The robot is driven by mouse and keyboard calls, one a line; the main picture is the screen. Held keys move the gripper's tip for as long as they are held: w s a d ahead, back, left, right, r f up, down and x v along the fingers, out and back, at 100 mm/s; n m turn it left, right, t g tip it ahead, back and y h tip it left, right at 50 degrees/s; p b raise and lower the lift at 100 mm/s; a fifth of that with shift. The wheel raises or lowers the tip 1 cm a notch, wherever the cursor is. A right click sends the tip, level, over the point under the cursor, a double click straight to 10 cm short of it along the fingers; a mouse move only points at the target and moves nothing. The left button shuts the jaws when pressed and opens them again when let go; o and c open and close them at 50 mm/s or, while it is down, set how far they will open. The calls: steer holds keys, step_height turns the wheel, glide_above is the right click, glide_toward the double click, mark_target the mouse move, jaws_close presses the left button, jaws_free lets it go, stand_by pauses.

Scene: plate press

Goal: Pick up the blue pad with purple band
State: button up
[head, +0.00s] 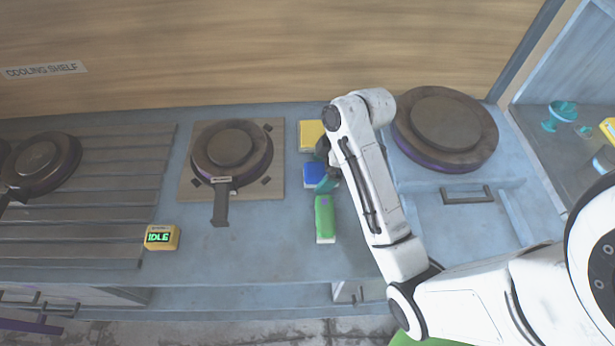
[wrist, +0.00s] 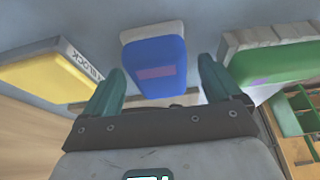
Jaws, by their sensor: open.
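The blue pad with a purple band (wrist: 155,66) lies on the counter, centred ahead of my gripper in the wrist view. In the head view the blue pad (head: 313,173) sits between a yellow pad and a green pad, partly covered by my gripper. My gripper (wrist: 160,88) is open, its two teal fingers apart on either side of the pad's near end. Nothing is held between them. In the head view my gripper (head: 328,177) is over the pad's right side; whether it touches the pad cannot be told.
The yellow pad (head: 311,134) lies behind and the green pad (head: 325,218) in front, both close. A press plate (head: 232,150) with a handle stands left, a round plate (head: 444,128) right. A yellow IDLE display (head: 162,237) is front left. The counter's front middle is clear.

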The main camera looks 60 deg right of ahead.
steer(key=shift+w+a+f, duration=0.1)
steer(key=shift+f, duration=0.2)
steer(key=shift+c, duration=0.3)
steer(key=c, duration=1)
steer(key=shift+w+r, duration=0.1)
steer(key=shift+r, duration=0.1)
